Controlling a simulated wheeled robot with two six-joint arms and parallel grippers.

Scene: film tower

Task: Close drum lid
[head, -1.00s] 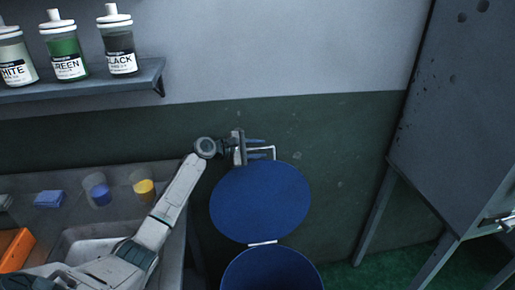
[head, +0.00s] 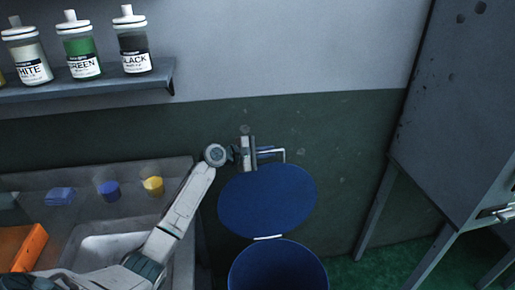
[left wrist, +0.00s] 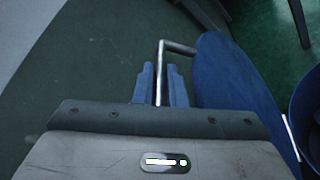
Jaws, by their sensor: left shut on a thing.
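The blue drum lid (head: 267,200) stands raised above the blue drum (head: 278,268), joined by a pale hinge (head: 267,238) at its lower edge. The drum's mouth is open. A thin metal handle (head: 283,155) sticks up at the lid's far edge. My left gripper (head: 266,153) is shut on this handle. In the left wrist view, the handle (left wrist: 162,58) runs between the blue fingers (left wrist: 163,84), and the lid (left wrist: 233,90) lies to their right, with part of the drum (left wrist: 306,112) at the right edge. My right gripper is not in view.
A sink counter (head: 112,218) with a blue sponge (head: 60,197), two cups and an orange object (head: 22,247) stands left of the drum. A bottle shelf (head: 95,86) is above. A grey cabinet on legs (head: 456,115) stands right, with clear green floor (head: 372,272) between.

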